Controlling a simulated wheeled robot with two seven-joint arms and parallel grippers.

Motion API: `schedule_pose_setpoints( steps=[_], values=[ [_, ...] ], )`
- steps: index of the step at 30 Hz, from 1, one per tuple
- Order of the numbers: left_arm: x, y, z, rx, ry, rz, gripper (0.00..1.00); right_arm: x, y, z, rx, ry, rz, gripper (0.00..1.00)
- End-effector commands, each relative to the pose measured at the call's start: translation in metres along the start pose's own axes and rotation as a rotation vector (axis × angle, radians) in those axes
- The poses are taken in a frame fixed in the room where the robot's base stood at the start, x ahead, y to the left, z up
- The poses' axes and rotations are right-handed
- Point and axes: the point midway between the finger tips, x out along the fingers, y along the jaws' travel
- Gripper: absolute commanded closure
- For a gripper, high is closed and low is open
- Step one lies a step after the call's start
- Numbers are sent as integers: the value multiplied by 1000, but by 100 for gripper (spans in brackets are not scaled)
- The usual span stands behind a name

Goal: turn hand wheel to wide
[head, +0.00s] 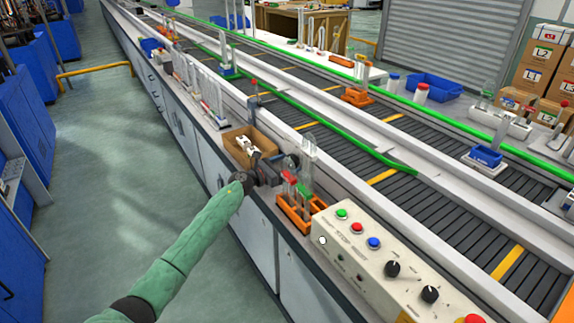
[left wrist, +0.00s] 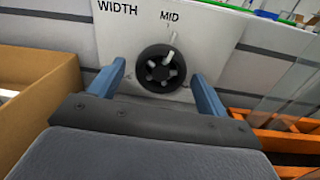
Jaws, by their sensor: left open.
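The hand wheel (left wrist: 160,72) is a round black knob with several grey spokes on a pale panel (left wrist: 215,25) marked WIDTH. Its light pointer (left wrist: 172,44) points up, just under the word MID. Other markings beside the wheel are partly hidden by my fingers. My left gripper (left wrist: 155,88) is open, with one blue finger on each side of the wheel. I cannot tell whether the fingers touch it. In the head view my left gripper (head: 262,174) is at the bench edge, and it largely hides the wheel. My right gripper is not in view.
A cardboard box (head: 238,154) stands close on the left of my gripper. An orange rack (head: 296,212) with vials stands close on the right. Beyond it is a control box (head: 350,262) with buttons and knobs. The conveyor (head: 440,212) runs behind.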

Motion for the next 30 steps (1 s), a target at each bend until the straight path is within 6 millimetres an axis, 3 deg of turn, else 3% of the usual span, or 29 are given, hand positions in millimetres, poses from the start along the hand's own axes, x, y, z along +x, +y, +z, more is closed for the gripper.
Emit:
schedule_pose_setpoints(
  steps=[7, 14, 23, 30],
  values=[
    [0, 0, 0, 0, 0, 0, 25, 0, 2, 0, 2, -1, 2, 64],
    [0, 0, 0, 0, 0, 0, 68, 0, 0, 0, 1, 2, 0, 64],
    [0, 0, 1, -39, 2, -1, 68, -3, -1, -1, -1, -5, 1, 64],
    [0, 0, 3, -175, 9, -1, 68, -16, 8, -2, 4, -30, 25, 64]
  ],
)
